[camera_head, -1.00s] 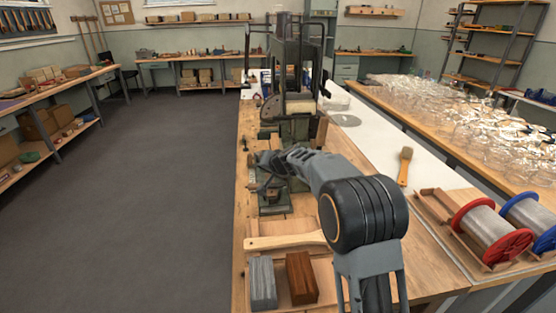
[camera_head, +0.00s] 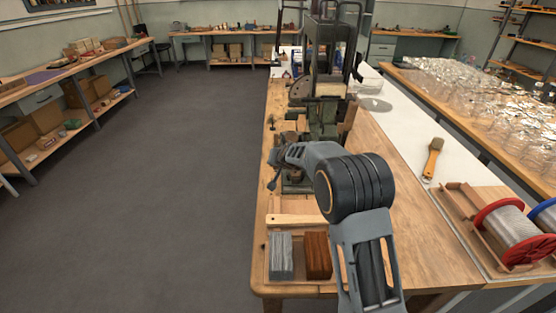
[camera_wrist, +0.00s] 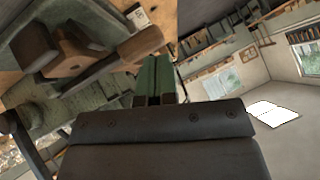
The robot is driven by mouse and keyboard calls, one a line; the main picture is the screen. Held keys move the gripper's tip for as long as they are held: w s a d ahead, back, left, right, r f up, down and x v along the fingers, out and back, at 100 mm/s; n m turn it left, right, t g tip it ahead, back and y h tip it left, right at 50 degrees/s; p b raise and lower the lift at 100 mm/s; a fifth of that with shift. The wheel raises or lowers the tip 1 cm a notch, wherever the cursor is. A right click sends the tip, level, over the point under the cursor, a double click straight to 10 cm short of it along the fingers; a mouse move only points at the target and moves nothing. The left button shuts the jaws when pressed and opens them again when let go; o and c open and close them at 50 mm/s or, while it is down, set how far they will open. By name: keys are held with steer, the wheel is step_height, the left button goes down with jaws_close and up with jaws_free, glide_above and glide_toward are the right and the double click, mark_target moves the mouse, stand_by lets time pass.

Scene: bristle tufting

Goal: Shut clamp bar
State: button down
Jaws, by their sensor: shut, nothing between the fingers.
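The tufting machine (camera_head: 325,112), tall and dark green, stands on the bench in the head view. In front of it is a low clamp fixture, mostly hidden behind my arm's forward link. In the wrist view I see a dark metal bar (camera_wrist: 85,72) with a wooden block (camera_wrist: 68,48) and a rounded wooden handle (camera_wrist: 140,43). I take this to be the clamp bar; whether it is open or shut I cannot tell. My gripper (camera_wrist: 153,82) is shut and empty, its green fingers just beside the handle; contact is unclear. The head view hides its fingertips.
A grey block (camera_head: 281,257) and a brown block (camera_head: 318,255) sit in a wooden tray at the bench's near end. A brush (camera_head: 432,158) lies on the white strip at right, near a red-flanged wire spool (camera_head: 505,232). The floor at left is clear.

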steer(key=shift+a+f+b, duration=0.15)
steer(key=shift+f+b, duration=0.15)
steer(key=shift+f, duration=0.2)
steer(key=shift+s+a+f, duration=0.1)
steer(key=shift+s+f, duration=0.05)
steer(key=shift+f, duration=0.1)
steer(key=s+r+p, duration=0.5)
steer(key=s+r, duration=0.1)
steer(key=r, duration=0.5)
steer(key=shift+s+a+r, duration=0.2)
steer(key=shift+s+r, duration=0.2)
